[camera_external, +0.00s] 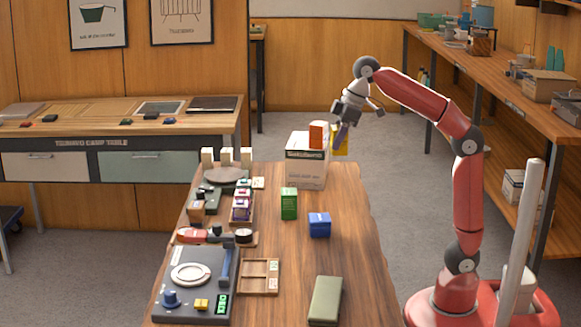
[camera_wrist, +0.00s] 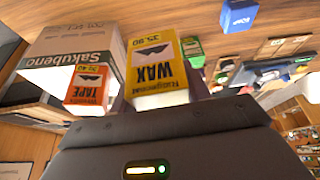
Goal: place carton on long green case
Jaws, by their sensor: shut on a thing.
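The long green case (camera_external: 325,300) is olive and lies flat near the front edge of the wooden table in the external view. My gripper (camera_external: 341,131) is shut on a yellow wax carton (camera_wrist: 155,70), above the table's far end. The carton also shows in the external view (camera_external: 341,146), partly hidden by the gripper and the big box. In the wrist view its label is upside down. My gripper's edge (camera_wrist: 165,108) shows below it. The case does not show in the wrist view.
A big white box (camera_external: 306,172) stands beside the held carton, with an orange tape carton (camera_external: 318,134) on top. A green carton (camera_external: 289,203) and a blue carton (camera_external: 319,225) stand mid-table. A wooden tray (camera_external: 259,290) lies left of the case. Table right of the blue carton is clear.

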